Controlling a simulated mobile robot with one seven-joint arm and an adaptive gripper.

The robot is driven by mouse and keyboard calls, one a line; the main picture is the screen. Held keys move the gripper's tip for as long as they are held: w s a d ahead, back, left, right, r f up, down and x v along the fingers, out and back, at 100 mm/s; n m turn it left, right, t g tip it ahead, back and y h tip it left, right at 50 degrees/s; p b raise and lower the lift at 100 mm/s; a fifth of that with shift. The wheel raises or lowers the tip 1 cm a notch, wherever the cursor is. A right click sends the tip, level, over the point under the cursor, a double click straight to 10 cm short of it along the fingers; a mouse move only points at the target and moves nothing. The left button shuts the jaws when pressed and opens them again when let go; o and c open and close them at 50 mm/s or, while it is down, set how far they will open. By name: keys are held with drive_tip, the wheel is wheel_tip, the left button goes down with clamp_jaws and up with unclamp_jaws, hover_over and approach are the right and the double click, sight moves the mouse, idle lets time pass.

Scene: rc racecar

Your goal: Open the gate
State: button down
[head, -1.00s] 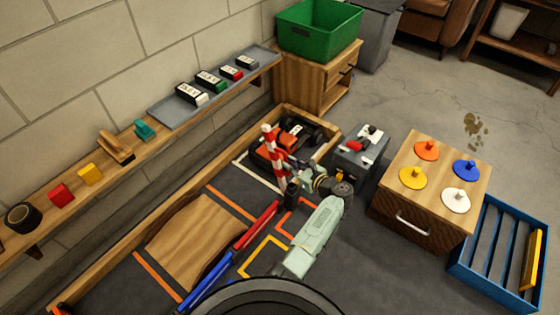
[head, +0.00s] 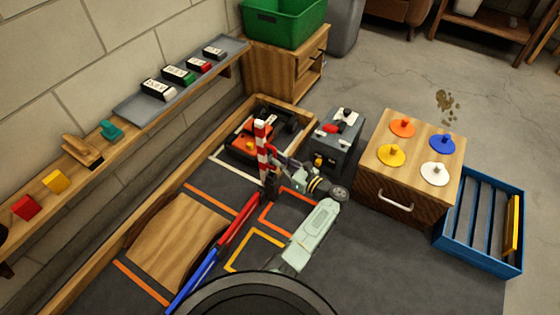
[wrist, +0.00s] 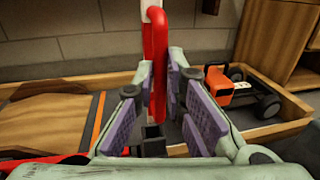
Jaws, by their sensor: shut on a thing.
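The gate is a red-and-white striped bar (head: 261,145) standing nearly upright at the front of the wooden-edged track area in the head view. In the wrist view the bar (wrist: 160,62) rises between my fingers, its near side red with some white at the left. My gripper (head: 273,163) is shut on the bar and also shows in the wrist view (wrist: 163,88), purple pads on either side. A dark post (wrist: 154,140) stands below the bar. The gate's pivot is partly hidden by my gripper.
An orange-and-black racecar (head: 245,142) sits behind the gate inside the wooden border. A wooden ramp (head: 178,240) and a red-and-blue rail (head: 236,225) lie left of my arm. A grey box (head: 338,140) and a peg cabinet (head: 405,180) stand to the right.

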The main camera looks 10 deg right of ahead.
drive_tip(key=c, duration=1.7)
unclamp_jaws()
drive_tip(key=shift+o, duration=0.2)
